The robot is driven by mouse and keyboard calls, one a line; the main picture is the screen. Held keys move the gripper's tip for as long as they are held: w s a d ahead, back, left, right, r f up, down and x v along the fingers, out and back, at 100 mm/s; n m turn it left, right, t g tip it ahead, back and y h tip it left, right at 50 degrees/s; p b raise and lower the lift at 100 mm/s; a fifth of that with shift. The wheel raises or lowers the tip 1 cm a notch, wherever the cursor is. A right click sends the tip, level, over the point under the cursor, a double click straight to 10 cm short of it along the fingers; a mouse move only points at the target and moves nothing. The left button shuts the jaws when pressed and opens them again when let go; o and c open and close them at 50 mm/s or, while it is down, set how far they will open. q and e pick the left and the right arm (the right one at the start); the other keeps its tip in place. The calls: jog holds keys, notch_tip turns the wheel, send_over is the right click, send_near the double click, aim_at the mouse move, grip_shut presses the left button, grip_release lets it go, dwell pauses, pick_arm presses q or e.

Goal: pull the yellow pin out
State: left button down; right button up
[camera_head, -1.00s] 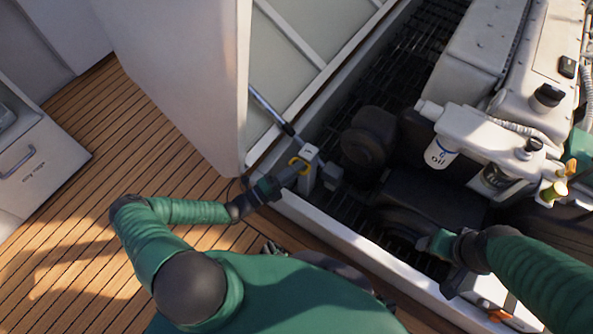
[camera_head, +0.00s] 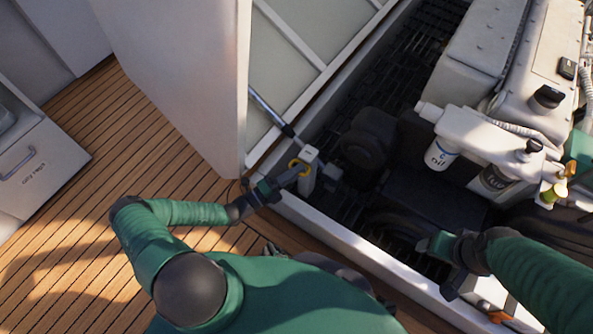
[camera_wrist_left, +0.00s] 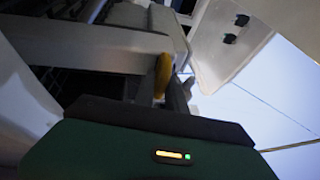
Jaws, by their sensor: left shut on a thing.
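The yellow pin (camera_head: 299,166) shows as a yellow ring at the grey latch block (camera_head: 308,170) on the hatch edge. It also shows in the left wrist view (camera_wrist_left: 163,75), just ahead of the gripper. My left gripper (camera_head: 292,173) is shut on the yellow pin's ring; its fingers partly hide it. Whether the pin's shaft is inside the block cannot be seen. My right gripper (camera_head: 425,245) is over the dark engine bay near its front edge, away from the pin; its fingers are too small and dark to read.
A metal strut (camera_head: 270,110) runs from the raised hatch to the latch block. The white hatch frame (camera_head: 340,236) borders the bay. A white oil bottle (camera_head: 440,153) and engine parts sit at right. Wooden deck (camera_head: 70,210) lies open at left.

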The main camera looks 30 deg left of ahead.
pick_arm(q)
jog(key=shift+s+r, duration=0.1)
jog(key=shift+r, duration=0.1)
dwell(0.6)
jog(key=s, duration=0.1)
jog(key=s+p, duration=0.1)
jog(key=s, duration=0.2)
jog(key=shift+s+a+p, duration=0.35)
jog(key=shift+a, duration=0.05)
jog(key=c, duration=1.5)
grip_release()
jog(key=shift+f, duration=0.1)
